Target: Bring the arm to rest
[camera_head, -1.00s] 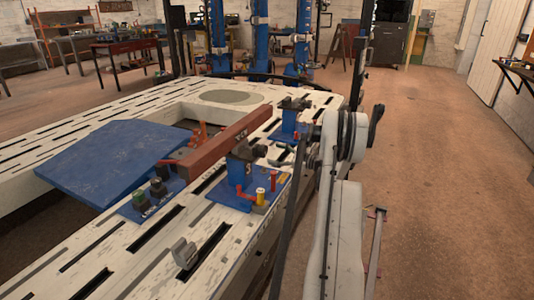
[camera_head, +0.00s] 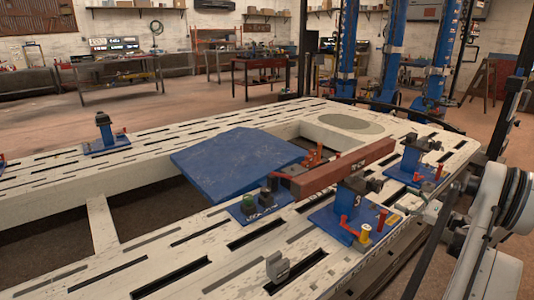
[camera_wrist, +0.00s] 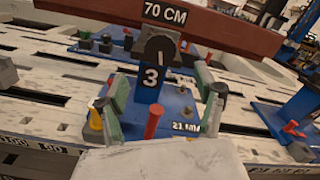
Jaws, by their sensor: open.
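My gripper (camera_wrist: 162,98) shows in the wrist view with its two green-padded fingers wide apart and nothing held between them. Beyond the gap stands a blue clamp stand marked 3 (camera_wrist: 150,88), with red and yellow pegs on its base. I cannot tell the exact distance to it. In the head view the same stand (camera_head: 346,205) is on the white frame bench (camera_head: 232,268), and my arm (camera_head: 490,235) is at the right edge, beside the bench. The gripper's fingers are not clear in the head view.
A red-brown beam marked 70 CM (camera_head: 340,170) lies above the bench by stand 3. A blue ramp plate (camera_head: 235,160), another blue stand (camera_head: 412,165) and a grey block (camera_head: 277,266) are nearby.

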